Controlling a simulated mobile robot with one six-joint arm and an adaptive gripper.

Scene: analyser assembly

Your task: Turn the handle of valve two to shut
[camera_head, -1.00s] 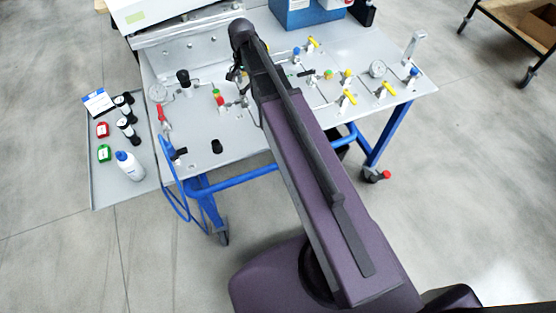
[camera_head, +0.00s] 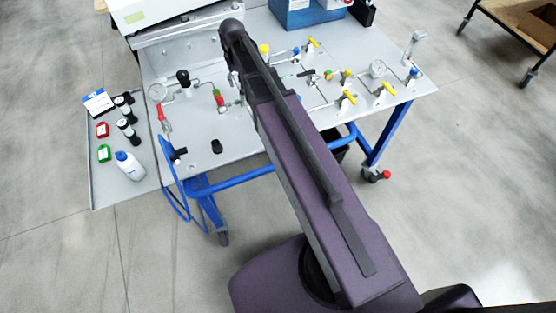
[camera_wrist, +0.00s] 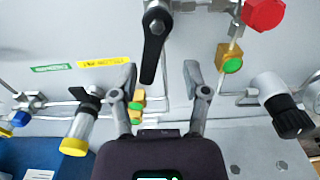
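In the wrist view a black lever handle (camera_wrist: 154,45) hangs from a silver valve stem at the top centre. I take it for the handle of valve two, but no number is readable. My gripper (camera_wrist: 160,71) is open, with one finger on each side of the lever's lower end. There are visible gaps to both fingers; contact is not evident. In the head view my purple arm covers this part of the panel and hides most of the gripper.
Around the lever are a red knob (camera_wrist: 263,14), a brass fitting with a green face (camera_wrist: 230,57), a black knob (camera_wrist: 291,120) and a yellow-capped valve (camera_wrist: 78,135). Thin pipes run between them. A blue box (camera_head: 300,14) stands at the bench's back; a side tray (camera_head: 103,190) is left.

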